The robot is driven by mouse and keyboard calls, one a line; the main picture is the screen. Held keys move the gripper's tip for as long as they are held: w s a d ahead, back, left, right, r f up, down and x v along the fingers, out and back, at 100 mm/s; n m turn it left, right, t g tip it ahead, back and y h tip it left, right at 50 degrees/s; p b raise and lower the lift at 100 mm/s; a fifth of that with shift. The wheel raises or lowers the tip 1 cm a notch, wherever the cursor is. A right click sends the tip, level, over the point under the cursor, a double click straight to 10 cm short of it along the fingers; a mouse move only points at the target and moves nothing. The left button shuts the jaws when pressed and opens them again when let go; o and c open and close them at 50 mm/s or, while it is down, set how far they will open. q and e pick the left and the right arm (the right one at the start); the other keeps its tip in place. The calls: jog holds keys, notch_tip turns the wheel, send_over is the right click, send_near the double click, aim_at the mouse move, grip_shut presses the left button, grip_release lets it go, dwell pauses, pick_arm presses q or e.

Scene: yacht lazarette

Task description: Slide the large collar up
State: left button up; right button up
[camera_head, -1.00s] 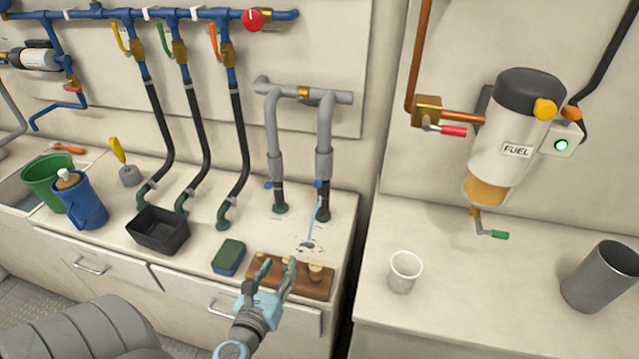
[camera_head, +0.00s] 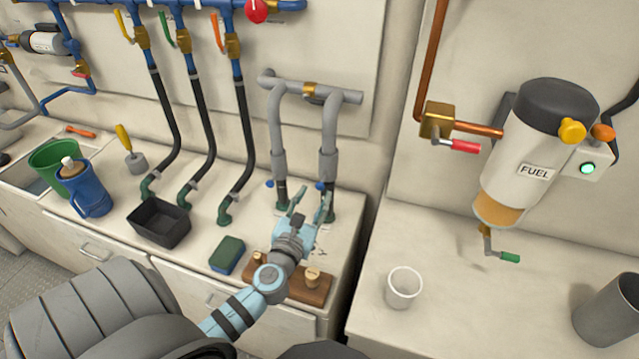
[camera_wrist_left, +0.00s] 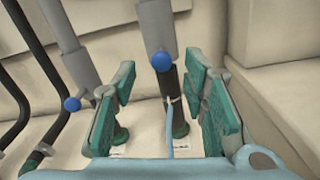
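Two grey pipes hang from a grey crossbar, each with a thicker grey collar above a short black hose. The right collar (camera_head: 328,166) also shows in the left wrist view (camera_wrist_left: 158,28), with a blue knob (camera_wrist_left: 163,61) at its lower end. The left collar (camera_head: 278,163) shows there too (camera_wrist_left: 80,70). I cannot tell surely which is the large one. My left gripper (camera_head: 310,206) is open and empty, below the right collar. In the wrist view its fingers (camera_wrist_left: 163,105) stand either side of the right black hose (camera_wrist_left: 170,90). My right gripper is not seen.
A brown wooden block (camera_head: 318,292) with pegs lies below my left wrist. A green sponge (camera_head: 227,253) and black tray (camera_head: 160,224) are to the left. A thin light-blue stream (camera_wrist_left: 170,135) shows at the right hose. A white cup (camera_head: 402,286) stands on the right counter.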

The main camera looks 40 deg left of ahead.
aim_at(319, 188)
pick_arm(q)
jog(key=x, duration=0.5)
jog(key=shift+w+f, duration=0.2)
jog(key=shift+s+r, duration=0.1)
jog(key=shift+s, duration=0.05)
jog(key=shift+c, duration=0.6)
grip_shut()
